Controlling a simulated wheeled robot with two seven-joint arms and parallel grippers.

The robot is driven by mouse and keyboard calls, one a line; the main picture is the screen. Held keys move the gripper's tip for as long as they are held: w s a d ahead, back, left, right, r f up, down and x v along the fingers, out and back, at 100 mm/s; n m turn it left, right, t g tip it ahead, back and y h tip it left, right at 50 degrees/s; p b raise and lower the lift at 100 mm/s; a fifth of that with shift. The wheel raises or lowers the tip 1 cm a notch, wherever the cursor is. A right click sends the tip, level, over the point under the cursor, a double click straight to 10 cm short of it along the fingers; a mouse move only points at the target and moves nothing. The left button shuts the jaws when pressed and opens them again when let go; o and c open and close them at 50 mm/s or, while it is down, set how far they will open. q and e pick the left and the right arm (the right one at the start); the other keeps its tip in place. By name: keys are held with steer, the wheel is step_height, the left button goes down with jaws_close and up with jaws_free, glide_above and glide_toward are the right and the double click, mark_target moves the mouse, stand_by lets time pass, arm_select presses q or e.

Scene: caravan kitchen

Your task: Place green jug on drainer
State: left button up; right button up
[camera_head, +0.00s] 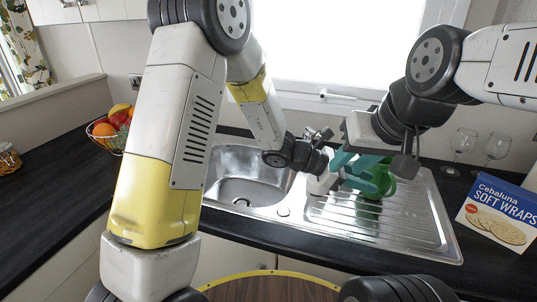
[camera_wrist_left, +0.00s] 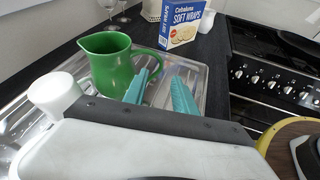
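The green jug (camera_head: 383,182) is over the ribbed steel drainer (camera_head: 428,212), partly covered by my grippers in the head view. In the left wrist view the jug (camera_wrist_left: 108,62) looks upright, its handle towards the right; its base is hidden, so I cannot tell whether it touches the drainer. My left gripper (camera_wrist_left: 158,76) has its two teal fingers apart by the jug's handle side; a gap shows between them, and I cannot see firm contact. My right gripper (camera_head: 351,163) overlaps the jug in the head view, its teal fingers apart and seemingly empty.
The sink bowl (camera_head: 250,178) lies left of the drainer. Two wine glasses (camera_head: 462,145) and a soft wraps box (camera_head: 497,212) stand to the right. A fruit basket (camera_head: 108,131) is at the far left. A hob (camera_wrist_left: 275,78) shows in the left wrist view.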

arm_select(q)
steer(key=s+a+r+m+y, duration=0.3)
steer(key=s+a+r+m, duration=0.3)
steer(key=a+r+m, duration=0.45)
steer(key=s+a+r+m+t+y, duration=0.1)
steer(key=s+a+m+t+y, duration=0.1)
steer(key=a, duration=0.7)
steer(key=s+a+r+m+t+y, duration=0.1)
steer(key=s+a+m+t+y, duration=0.1)
steer(key=a, duration=0.7)
steer(key=s+a+r+m+t+y, duration=0.1)
steer(key=s+a+m+t+y, duration=0.1)
steer(key=a, duration=0.7)
steer(key=shift+s+a+r+y, duration=0.3)
steer(key=shift+s+y, duration=0.15)
steer(key=shift+y, duration=0.75)
